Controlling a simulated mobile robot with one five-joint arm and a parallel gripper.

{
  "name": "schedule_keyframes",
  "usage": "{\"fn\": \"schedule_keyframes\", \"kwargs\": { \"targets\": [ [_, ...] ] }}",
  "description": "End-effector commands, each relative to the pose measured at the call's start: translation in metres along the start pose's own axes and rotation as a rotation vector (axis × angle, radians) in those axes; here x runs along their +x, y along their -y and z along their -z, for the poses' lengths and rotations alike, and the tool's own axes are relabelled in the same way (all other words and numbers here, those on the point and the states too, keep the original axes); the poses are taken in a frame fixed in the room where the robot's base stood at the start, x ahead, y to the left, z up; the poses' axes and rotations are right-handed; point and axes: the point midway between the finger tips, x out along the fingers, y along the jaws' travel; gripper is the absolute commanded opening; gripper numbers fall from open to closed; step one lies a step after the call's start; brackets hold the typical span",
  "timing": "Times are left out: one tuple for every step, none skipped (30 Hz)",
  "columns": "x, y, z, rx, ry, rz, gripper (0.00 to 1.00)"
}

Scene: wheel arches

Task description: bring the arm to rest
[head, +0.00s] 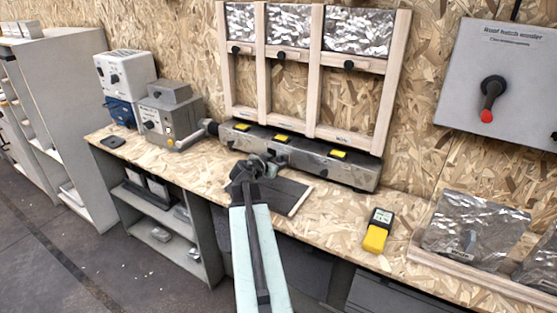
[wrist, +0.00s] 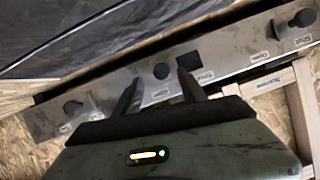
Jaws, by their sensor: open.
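My arm (head: 256,245) reaches up from the bottom of the head view over the chipboard bench. My gripper (head: 257,165) is in front of the long metal box (head: 350,172) at the back of the bench.
A wooden frame (head: 312,80) with foil panels stands behind the metal box. A yellow handheld meter (head: 377,230) lies at the right of the bench. A grey device (head: 168,118) stands on the left. A wall panel (head: 495,75) carries a red-tipped lever. The bench around the meter is clear.

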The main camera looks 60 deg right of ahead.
Motion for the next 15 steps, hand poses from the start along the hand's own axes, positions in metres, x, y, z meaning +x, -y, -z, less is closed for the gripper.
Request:
{"fn": "schedule_keyframes", "kwargs": {
  "targets": [
    [-0.015,-0.001,0.003,0.000,0.001,0.001,0.49],
    [-0.021,-0.002,0.003,0.000,0.001,0.000,0.49],
    [-0.030,-0.002,0.003,0.001,0.001,0.000,0.49],
    [-0.035,-0.001,0.003,0.000,0.001,0.001,0.49],
    [-0.040,-0.001,0.003,0.000,0.001,0.000,0.49],
    [-0.044,-0.001,0.002,0.000,0.001,0.000,0.49],
    [-0.046,-0.001,0.002,0.000,0.001,-0.001,0.49],
    [-0.048,-0.001,0.001,0.000,0.001,-0.002,0.49],
    [-0.048,-0.001,0.001,0.001,0.001,-0.002,0.49],
    [-0.048,-0.001,0.000,0.001,0.001,-0.002,0.49],
    [-0.048,-0.001,0.000,0.001,0.001,-0.002,0.49],
    [-0.047,-0.001,0.000,0.001,0.001,-0.002,0.49],
    [-0.047,-0.001,0.000,0.001,0.001,-0.002,0.49],
    [-0.047,-0.001,0.000,0.001,0.001,-0.002,0.49],
    [-0.047,-0.001,0.000,0.001,0.001,-0.002,0.49]
  ]
}}
